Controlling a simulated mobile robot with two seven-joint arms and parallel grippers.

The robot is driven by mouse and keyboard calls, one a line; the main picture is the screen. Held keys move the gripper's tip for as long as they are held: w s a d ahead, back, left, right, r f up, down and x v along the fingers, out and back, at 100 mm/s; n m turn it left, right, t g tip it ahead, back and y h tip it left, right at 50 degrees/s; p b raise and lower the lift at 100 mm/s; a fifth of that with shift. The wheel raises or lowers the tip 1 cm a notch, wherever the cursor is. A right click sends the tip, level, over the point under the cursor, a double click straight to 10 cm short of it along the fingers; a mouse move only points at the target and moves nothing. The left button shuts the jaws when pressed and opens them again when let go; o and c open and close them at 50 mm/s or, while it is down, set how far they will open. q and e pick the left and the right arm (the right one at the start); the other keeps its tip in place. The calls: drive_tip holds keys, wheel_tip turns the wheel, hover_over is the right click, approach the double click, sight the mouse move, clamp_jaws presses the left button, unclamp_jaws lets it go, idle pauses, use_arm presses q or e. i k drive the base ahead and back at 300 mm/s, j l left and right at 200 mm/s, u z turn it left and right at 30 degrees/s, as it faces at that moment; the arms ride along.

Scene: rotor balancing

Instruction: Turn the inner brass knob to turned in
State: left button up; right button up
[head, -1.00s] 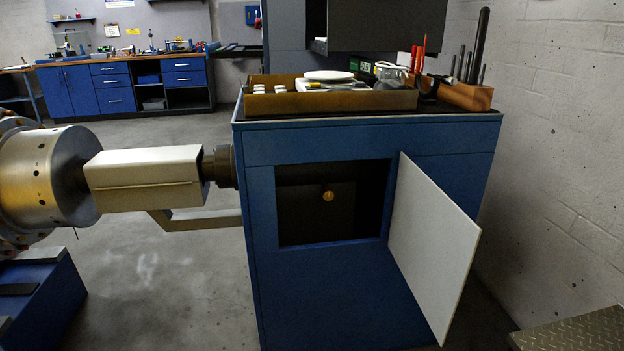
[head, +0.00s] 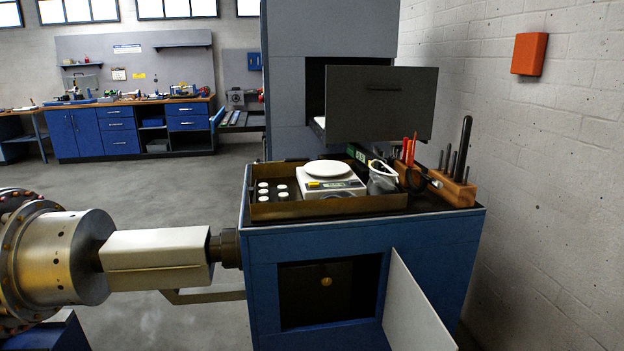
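The inner brass knob (head: 326,282) is a small round brass disc on the dark inner panel of the recess in the blue cabinet (head: 262,285). The white door (head: 412,305) of this recess stands open, swung out to the right. I cannot tell from this distance how far the knob is turned. Neither of my grippers is in view, and nothing touches the knob.
A brass-coloured tray (head: 330,208) with a white scale (head: 328,183) sits on the cabinet top. A wooden tool block (head: 455,190) stands at its right. A grey drawer (head: 380,104) juts out above. A metal rotor (head: 60,258) stands at left. The floor between is free.

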sight(326, 279)
drive_tip(key=i+j+z, duration=0.1)
drive_tip(key=z, duration=0.45)
drive_tip(key=i+j+z, duration=0.25)
drive_tip(key=j, duration=0.15)
drive_tip(key=j+z, duration=0.25)
drive_tip(key=j, duration=0.2)
drive_tip(key=i+j, duration=0.1)
drive_tip(key=j, duration=0.45)
drive_tip(key=i+j+z, duration=0.1)
drive_tip(key=j, duration=0.45)
drive_tip(key=i+j, duration=0.15)
drive_tip(key=j, duration=0.4)
drive_tip(key=l+u, duration=0.3)
drive_tip(key=l, duration=0.25)
drive_tip(key=l+u, duration=0.35)
drive_tip(key=l, duration=0.15)
drive_tip(key=k+l+u, duration=0.3)
drive_tip(key=l, duration=0.2)
drive_tip(key=i, duration=0.1)
